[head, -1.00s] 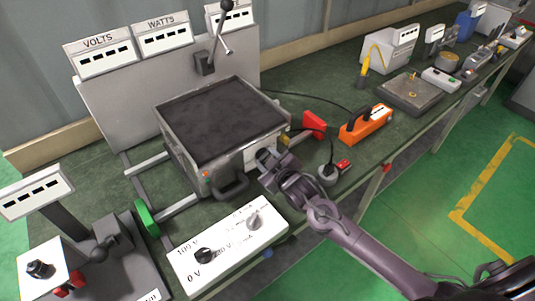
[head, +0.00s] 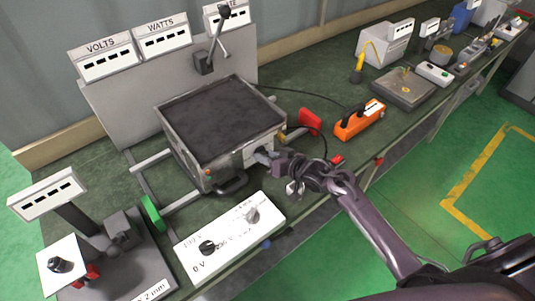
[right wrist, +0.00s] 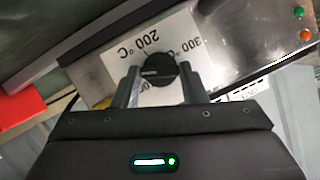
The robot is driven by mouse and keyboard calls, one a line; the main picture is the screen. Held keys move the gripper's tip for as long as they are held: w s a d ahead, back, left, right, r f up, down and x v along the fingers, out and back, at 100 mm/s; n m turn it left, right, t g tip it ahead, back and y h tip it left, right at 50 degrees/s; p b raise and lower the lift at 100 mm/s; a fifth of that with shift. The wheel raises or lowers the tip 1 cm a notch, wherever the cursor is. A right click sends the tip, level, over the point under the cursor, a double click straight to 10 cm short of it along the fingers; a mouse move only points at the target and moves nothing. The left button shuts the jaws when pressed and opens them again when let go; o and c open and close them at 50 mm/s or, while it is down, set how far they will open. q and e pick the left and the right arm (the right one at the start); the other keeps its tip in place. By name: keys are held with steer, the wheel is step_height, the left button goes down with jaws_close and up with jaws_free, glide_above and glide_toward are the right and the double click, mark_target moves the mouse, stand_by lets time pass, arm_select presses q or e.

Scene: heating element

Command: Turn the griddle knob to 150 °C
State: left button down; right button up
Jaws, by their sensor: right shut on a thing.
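The griddle (head: 222,128) is a metal box with a dark top plate in the middle of the bench. Its black knob (right wrist: 158,70) sits on a white dial label (right wrist: 135,50) with "200 °C" and "300 °C" readable and upside down in the right wrist view. My right gripper (right wrist: 158,85) is at the griddle's front face with a finger on each side of the knob, shut on it. In the head view the right gripper (head: 262,157) hides the knob. The knob's exact setting cannot be told. My left gripper is not in view.
A white control box (head: 230,238) with two knobs stands in front of the griddle. A black handle (head: 232,185) sticks out of the griddle's front. An orange power strip (head: 360,120) and a red part (head: 310,121) lie to the right.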

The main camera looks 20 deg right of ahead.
steer(key=shift+f+m+y, duration=0.1)
steer(key=shift+m+y, duration=0.2)
steer(key=shift+m, duration=0.1)
stand_by(0.4)
steer(key=o, duration=1)
steer(key=shift+d, duration=0.1)
steer(key=b+v, duration=0.1)
steer(key=v, duration=0.6)
steer(key=shift+s+d, duration=0.2)
steer(key=shift+s, duration=0.1)
